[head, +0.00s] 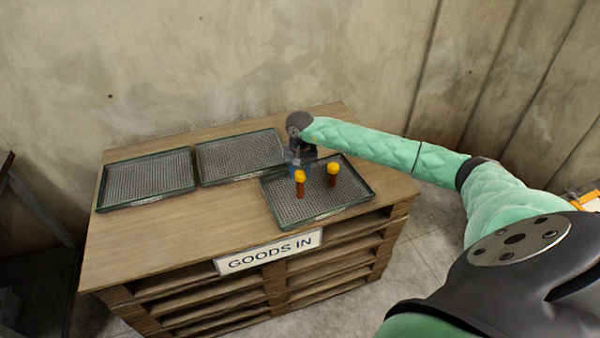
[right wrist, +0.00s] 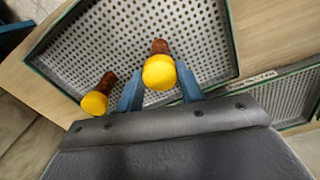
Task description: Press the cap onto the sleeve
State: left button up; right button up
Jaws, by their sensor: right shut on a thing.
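Two brown upright sleeves, each with a yellow cap at its top, stand in the front right mesh tray (head: 345,209). My right gripper (head: 299,166) reaches in from the right and is shut on the left one's yellow cap (head: 300,176). In the right wrist view this cap (right wrist: 159,73) lies between the two blue fingers, with its brown sleeve (right wrist: 159,46) beyond it. Whether that cap is fully seated cannot be told. The other yellow cap (head: 333,168) stands to the right on its sleeve (head: 331,181), apart from the fingers. My left gripper is out of view.
Two empty mesh trays, one at far left (head: 146,178) and one in the middle (head: 240,156), lie on the wooden pallet table (head: 180,238). A GOODS IN sign (head: 268,252) hangs on its front edge. The tabletop at front left is clear.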

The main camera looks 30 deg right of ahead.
jog(key=shift+f+b, duration=0.45)
jog(key=shift+b, duration=0.3)
dwell(0.6)
jog(key=shift+b, duration=0.55)
dwell(0.8)
jog(key=shift+f+b, duration=0.3)
jog(key=shift+b, duration=0.35)
dwell(0.6)
jog(key=o, duration=1.5)
jog(key=shift+r, duration=0.1)
jog(key=shift+r+p, duration=0.3)
jog(key=shift+r, duration=2.1)
